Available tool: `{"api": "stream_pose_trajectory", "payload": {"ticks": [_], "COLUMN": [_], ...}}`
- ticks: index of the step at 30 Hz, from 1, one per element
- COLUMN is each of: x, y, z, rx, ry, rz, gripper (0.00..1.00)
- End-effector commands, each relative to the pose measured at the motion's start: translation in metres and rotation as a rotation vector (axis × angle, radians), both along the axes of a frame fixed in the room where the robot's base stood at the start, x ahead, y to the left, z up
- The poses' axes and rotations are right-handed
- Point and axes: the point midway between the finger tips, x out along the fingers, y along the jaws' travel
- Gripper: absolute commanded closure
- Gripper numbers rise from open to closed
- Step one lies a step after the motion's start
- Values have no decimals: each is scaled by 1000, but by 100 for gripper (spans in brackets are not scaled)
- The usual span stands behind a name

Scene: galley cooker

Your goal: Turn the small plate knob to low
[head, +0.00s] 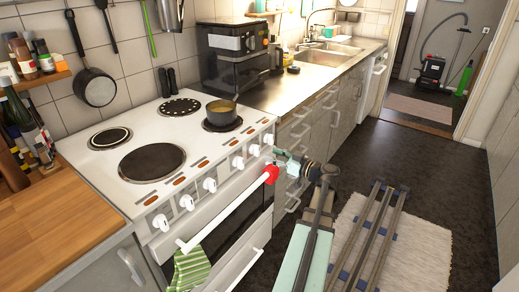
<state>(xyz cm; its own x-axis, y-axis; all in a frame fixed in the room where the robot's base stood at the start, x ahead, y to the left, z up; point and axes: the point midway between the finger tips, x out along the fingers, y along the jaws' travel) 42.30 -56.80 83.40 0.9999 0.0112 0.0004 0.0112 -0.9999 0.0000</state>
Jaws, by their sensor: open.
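The white cooker (90,163) has a row of white knobs along its sloped front, including ones at the left (160,222), middle (210,184) and right end (268,139). Their markings are too small to read, so I cannot tell which is the small plate knob. A small plate (110,138) is at the left of the hob, and another (180,106) is at the back. A large plate (152,162) is at the front. My gripper (278,160) is open beside the cooker's right front corner, just below the rightmost knobs. Any contact is too small to make out.
A pot (221,112) stands on the right plate. A wooden worktop (65,215) is at left.

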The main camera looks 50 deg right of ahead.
Motion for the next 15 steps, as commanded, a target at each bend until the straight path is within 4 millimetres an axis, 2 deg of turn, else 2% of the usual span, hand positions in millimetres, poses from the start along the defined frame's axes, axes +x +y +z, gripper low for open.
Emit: {"api": "stream_pose_trajectory", "payload": {"ticks": [1, 6, 10, 15], "x": [12, 42, 57, 68], "y": [0, 0, 0, 0], "z": [1, 1, 1, 0], "rx": [0, 1, 0, 0], "ry": [0, 1, 0, 0], "rz": [2, 3, 2, -1], "gripper": [53, 53, 53, 53]}}
